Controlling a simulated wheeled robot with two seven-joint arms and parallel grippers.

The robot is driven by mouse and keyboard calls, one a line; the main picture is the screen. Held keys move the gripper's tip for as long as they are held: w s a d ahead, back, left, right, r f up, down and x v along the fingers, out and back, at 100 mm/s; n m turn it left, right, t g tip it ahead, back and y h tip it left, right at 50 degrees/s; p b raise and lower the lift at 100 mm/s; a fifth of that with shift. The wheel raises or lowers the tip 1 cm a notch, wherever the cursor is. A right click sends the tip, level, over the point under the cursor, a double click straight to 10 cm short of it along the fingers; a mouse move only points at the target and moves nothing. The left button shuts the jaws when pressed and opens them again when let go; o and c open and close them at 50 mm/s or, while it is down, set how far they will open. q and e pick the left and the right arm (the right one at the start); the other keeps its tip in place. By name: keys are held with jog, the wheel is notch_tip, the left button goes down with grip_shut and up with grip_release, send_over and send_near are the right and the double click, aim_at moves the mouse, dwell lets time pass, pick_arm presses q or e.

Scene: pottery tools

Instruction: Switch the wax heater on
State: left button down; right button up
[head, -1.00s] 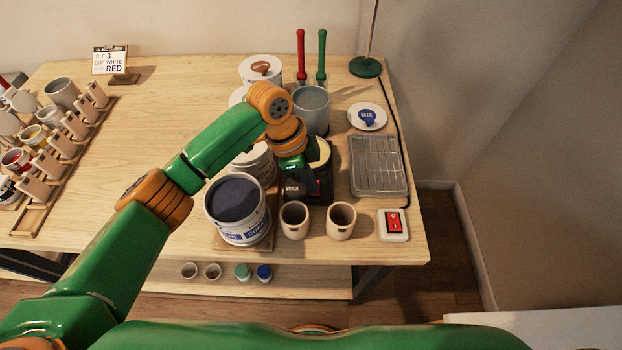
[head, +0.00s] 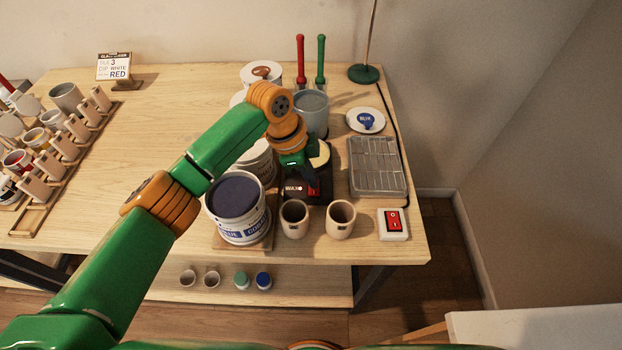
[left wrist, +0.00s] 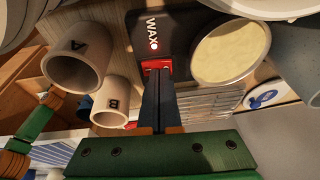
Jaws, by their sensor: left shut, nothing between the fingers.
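The wax heater (head: 326,190) is a dark box with white WAX lettering at the right-middle of the table. It also shows at the top of the left wrist view (left wrist: 178,35). My right gripper is not in view.
Two clay cups, A (left wrist: 78,55) and B (left wrist: 110,100), stand just in front of the heater. A blue glaze bucket (head: 236,205) is to the left. A separate red rocker switch (head: 393,222) and a metal tray (head: 377,165) are to the right. The table's left-middle is clear.

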pick_arm(q)
jog(key=shift+w, duration=0.1)
jog(key=shift+r, duration=0.15)
jog(key=r+p, duration=0.1)
jog(key=p, duration=0.1)
jog(key=r+p, duration=0.4)
jog(key=shift+s+d, duration=0.2)
jog(key=shift+s, duration=0.05)
jog(key=shift+s+a+r+b, duration=0.1)
jog(key=shift+a+b, duration=0.25)
jog(key=shift+b, duration=0.3)
jog(key=s+b+v, duration=0.1)
jog(key=v, duration=0.7)
jog(key=shift+s+b, duration=0.2)
jog(key=shift+b, duration=0.2)
jog(key=shift+a+r, duration=0.15)
